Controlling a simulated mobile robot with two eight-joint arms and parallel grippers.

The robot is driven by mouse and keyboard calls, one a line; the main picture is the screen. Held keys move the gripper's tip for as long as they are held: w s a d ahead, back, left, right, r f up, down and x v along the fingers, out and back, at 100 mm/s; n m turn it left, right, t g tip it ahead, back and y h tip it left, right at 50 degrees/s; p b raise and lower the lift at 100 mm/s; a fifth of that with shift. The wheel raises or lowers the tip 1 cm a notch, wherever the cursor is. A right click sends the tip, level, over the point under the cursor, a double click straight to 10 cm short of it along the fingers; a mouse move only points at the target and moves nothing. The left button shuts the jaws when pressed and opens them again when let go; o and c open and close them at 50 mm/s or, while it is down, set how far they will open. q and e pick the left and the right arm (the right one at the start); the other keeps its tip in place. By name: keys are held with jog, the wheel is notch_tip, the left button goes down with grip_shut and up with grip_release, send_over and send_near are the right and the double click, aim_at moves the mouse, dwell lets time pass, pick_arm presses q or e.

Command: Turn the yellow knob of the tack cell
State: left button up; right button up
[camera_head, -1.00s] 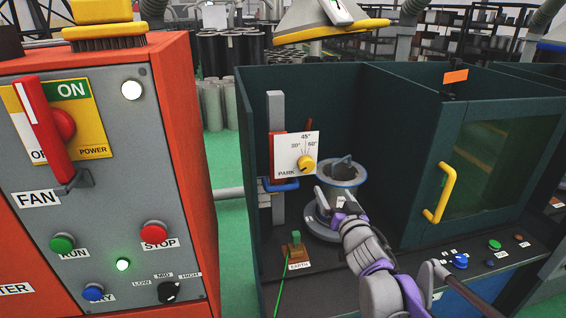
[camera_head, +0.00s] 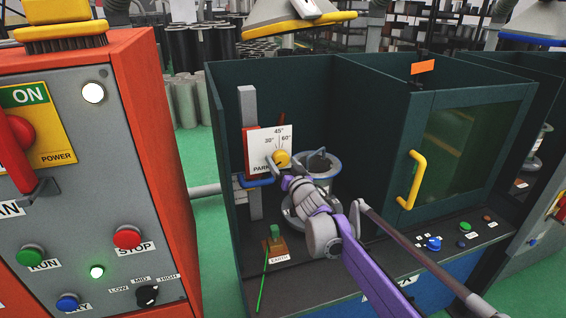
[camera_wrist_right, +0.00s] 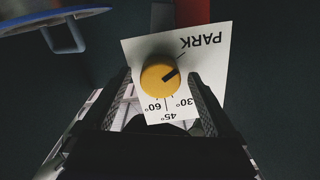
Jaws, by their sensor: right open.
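The yellow knob (camera_head: 282,158) sits on a white dial plate with PARK, 30°, 45° and 60° marks (camera_head: 268,139), on the post inside the tack cell (camera_head: 225,110). In the right wrist view the knob (camera_wrist_right: 160,75) has its black pointer line towards the PARK mark. My right gripper (camera_head: 279,170) is at the dial, open. In the wrist view its two fingers (camera_wrist_right: 162,80) stand on either side of the knob, with a visible gap at the right finger. Whether the left finger touches the knob is unclear. My left gripper is not in view.
A flanged cylinder (camera_head: 318,161) stands behind my right arm in the cell. A blue-handled clamp (camera_head: 257,182) is below the dial. The yellow-handled door (camera_head: 411,180) is at the right. An orange control cabinet (camera_head: 150,120) stands at the left.

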grip_shut()
dwell(0.5)
